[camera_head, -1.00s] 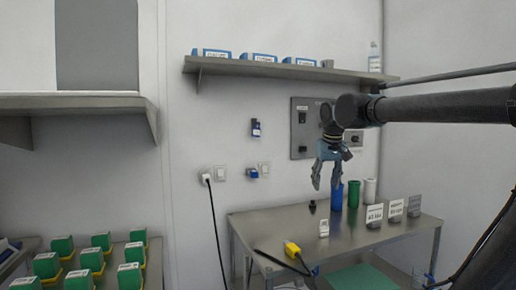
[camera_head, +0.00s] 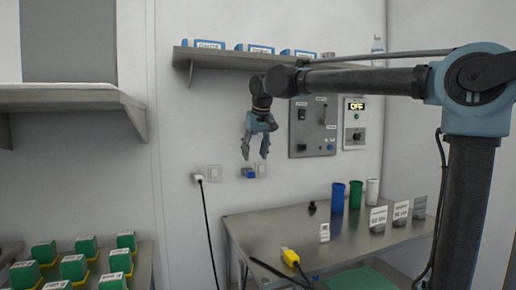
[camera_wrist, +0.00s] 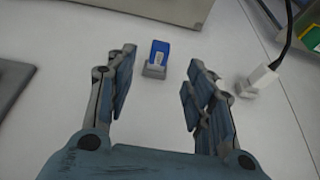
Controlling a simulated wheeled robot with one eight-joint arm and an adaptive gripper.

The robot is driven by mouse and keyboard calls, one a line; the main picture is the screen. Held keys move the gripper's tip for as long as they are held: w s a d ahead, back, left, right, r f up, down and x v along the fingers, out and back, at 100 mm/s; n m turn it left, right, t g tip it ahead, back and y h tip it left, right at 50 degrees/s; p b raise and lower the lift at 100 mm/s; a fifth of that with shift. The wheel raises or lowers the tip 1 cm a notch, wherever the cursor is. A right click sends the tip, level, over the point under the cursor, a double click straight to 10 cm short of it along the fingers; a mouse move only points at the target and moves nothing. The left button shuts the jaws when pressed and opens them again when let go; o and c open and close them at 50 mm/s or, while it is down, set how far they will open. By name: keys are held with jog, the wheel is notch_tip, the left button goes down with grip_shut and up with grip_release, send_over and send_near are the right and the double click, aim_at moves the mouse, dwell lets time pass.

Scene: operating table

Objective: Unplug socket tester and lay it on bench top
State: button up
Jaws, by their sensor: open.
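The blue socket tester (camera_head: 248,173) is plugged into a wall outlet above the bench's left end. My gripper (camera_head: 255,155) is open and empty, pointing down just above the tester in the head view. It also shows in the wrist view (camera_wrist: 161,64), with no finger touching the tester. The steel bench top (camera_head: 270,228) lies below and to the right.
A white plug (camera_head: 198,178) with a black cord sits left of the tester. On the bench stand blue (camera_head: 338,197), green (camera_head: 355,194) and white cups (camera_head: 372,191), label signs and a yellow device (camera_head: 290,257) with a cable. A control panel (camera_head: 312,140) is right of my gripper.

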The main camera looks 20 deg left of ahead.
aim_at(252, 172)
jog(key=x, duration=0.9)
jog(key=shift+f, duration=0.1)
jog(key=c, duration=1.1)
jog(key=shift+o, duration=0.4)
grip_shut()
